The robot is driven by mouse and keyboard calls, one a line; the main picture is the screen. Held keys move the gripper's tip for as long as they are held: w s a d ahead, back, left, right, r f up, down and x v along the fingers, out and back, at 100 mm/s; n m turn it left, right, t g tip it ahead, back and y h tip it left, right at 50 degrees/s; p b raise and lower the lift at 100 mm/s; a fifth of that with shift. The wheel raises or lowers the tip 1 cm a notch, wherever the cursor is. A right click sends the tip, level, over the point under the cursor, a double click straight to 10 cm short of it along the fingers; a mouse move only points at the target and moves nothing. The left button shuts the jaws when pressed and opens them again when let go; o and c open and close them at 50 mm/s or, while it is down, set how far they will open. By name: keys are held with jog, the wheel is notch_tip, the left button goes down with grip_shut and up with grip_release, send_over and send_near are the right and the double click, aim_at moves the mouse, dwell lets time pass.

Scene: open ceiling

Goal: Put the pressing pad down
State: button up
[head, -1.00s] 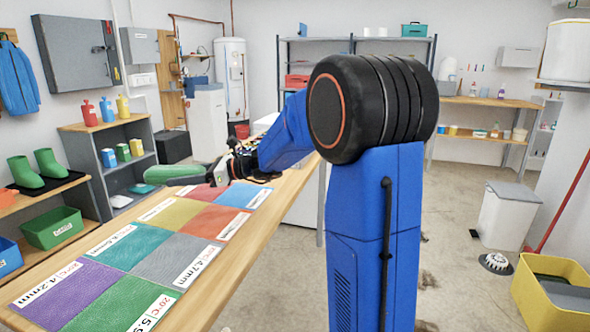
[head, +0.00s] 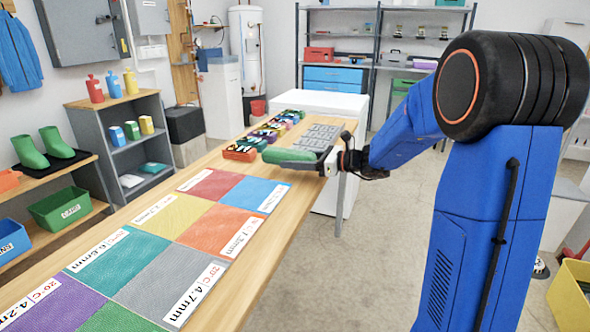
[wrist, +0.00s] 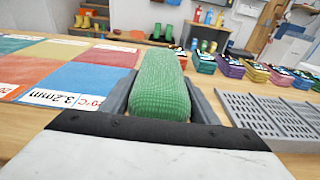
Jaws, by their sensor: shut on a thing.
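The pressing pad is a green, ribbed, rounded block (wrist: 160,85) held between the two grey fingers of my gripper in the wrist view. It also shows in the head view as the green pad (head: 288,156). My gripper (head: 296,161) is shut on it, over the far part of the wooden table (head: 150,212). Whether the pad touches the table cannot be told. The coloured mat squares (head: 225,230) with printed labels lie on the table nearer than the gripper. A grey slotted rack (wrist: 270,115) lies to the right of the pad in the wrist view.
Several small coloured trays (head: 240,152) with dark contents stand in a row at the table's far end. The grey slotted rack also shows in the head view (head: 318,134). Bare wood lies between the mats and trays. A shelf unit (head: 120,150) stands left.

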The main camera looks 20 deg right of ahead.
aim_at(294, 175)
jog(key=shift+f, duration=1.55)
jog(key=shift+a+f, duration=0.1)
jog(key=o, duration=1.3)
